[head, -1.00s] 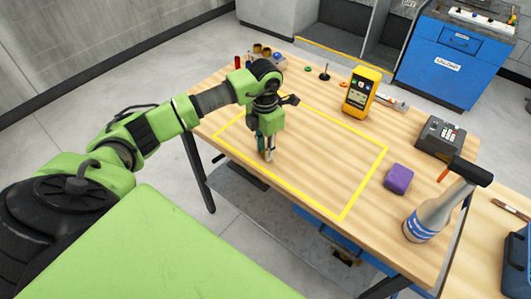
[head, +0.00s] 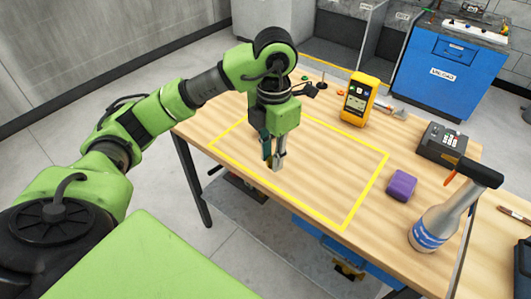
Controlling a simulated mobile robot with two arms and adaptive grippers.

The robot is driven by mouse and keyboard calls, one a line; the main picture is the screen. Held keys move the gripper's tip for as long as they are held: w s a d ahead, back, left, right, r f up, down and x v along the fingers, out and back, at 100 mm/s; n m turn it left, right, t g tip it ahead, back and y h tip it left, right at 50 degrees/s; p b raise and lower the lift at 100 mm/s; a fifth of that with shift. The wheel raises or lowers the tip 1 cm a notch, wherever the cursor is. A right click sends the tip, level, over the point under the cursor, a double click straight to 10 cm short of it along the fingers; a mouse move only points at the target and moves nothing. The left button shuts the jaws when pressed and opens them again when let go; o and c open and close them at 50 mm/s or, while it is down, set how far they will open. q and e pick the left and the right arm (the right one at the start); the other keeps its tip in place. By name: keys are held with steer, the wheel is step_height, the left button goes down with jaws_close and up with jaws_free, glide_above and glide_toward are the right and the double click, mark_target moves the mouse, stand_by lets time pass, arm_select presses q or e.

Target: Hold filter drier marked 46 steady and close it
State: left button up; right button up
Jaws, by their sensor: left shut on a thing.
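My left gripper (head: 273,163) points down over the left part of the yellow-outlined area, its fingers shut on a small brass-coloured thing mostly hidden between them. I cannot read a mark on it or tell whether it is the filter drier 46. It seems to be held above the table top (head: 325,165), clear of it. No other filter drier can be made out, and my arm covers the table's back left corner. My right gripper is not in view.
The yellow-outlined area is otherwise bare. To its right are a yellow meter (head: 358,99), a purple block (head: 401,186), a dark grey keypad device (head: 442,143) and a torch bottle with a blue band (head: 433,228). A blue cabinet (head: 440,68) stands behind.

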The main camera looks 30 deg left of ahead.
arm_select(q)
steer(key=shift+s+d+r, duration=0.5)
steer(key=shift+s+d, duration=0.2)
steer(key=shift+d, duration=0.1)
steer(key=shift+s+d+r, duration=0.45)
steer(key=shift+s+d, duration=0.25)
steer(key=shift+d, duration=0.1)
steer(key=s+d+f+m, duration=0.1)
steer(key=s+m, duration=0.1)
steer(key=m, duration=1.4)
steer(key=s+d+f+m, duration=0.2)
steer(key=s+m, duration=0.1)
steer(key=m, duration=1.3)
steer(key=shift+s+d, duration=0.15)
steer(key=shift+d, duration=0.05)
steer(key=shift+f, duration=0.1)
